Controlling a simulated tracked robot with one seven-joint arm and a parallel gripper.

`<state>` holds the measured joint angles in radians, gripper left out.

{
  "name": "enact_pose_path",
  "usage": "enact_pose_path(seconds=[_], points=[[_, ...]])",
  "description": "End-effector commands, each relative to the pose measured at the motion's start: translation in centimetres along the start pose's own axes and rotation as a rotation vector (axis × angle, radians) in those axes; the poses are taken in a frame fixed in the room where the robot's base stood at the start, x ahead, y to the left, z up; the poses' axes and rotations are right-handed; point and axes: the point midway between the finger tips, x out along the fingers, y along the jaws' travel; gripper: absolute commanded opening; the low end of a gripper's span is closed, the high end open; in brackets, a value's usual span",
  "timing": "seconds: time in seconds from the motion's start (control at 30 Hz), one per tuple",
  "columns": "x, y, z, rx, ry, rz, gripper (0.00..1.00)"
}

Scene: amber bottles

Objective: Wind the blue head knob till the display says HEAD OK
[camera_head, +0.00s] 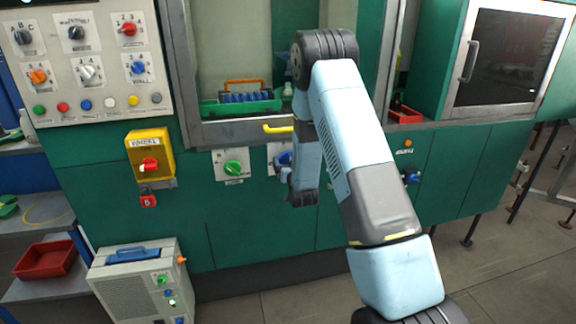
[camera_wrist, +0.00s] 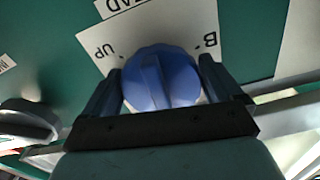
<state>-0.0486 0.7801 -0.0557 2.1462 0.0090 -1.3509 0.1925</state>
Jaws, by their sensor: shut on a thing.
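The blue head knob (camera_wrist: 160,80) fills the middle of the wrist view, on a white plate (camera_wrist: 255,45). Upside-down letters read "EAD", "UP" and "B" around it. My gripper (camera_wrist: 162,72) is shut on the knob, with one dark finger on each side. In the head view the blue knob (camera_head: 283,160) shows only in part beside my arm, and my fingers there are hard to make out. No display reading HEAD OK can be made out in either view.
A green knob (camera_head: 233,168) sits on the panel to the left. A yellow handle (camera_head: 279,129) juts out above. A yellow switch box (camera_head: 150,157) and a control panel (camera_head: 88,62) are farther left. A grey unit (camera_head: 137,285) stands on the floor.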

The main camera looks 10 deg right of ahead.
Motion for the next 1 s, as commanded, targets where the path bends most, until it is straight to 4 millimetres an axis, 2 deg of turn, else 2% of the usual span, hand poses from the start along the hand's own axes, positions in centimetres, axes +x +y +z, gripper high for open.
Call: enact_pose_path(seconds=[0.9, 0.93, 1.0], points=[[0.20, -0.12, -0.38, 0.001, 0.009, -0.003, 0.61], [0.20, -0.12, -0.38, 0.001, 0.009, -0.003, 0.94], [0.19, -0.10, -0.37, 0.001, 0.009, -0.002, 1.00]])
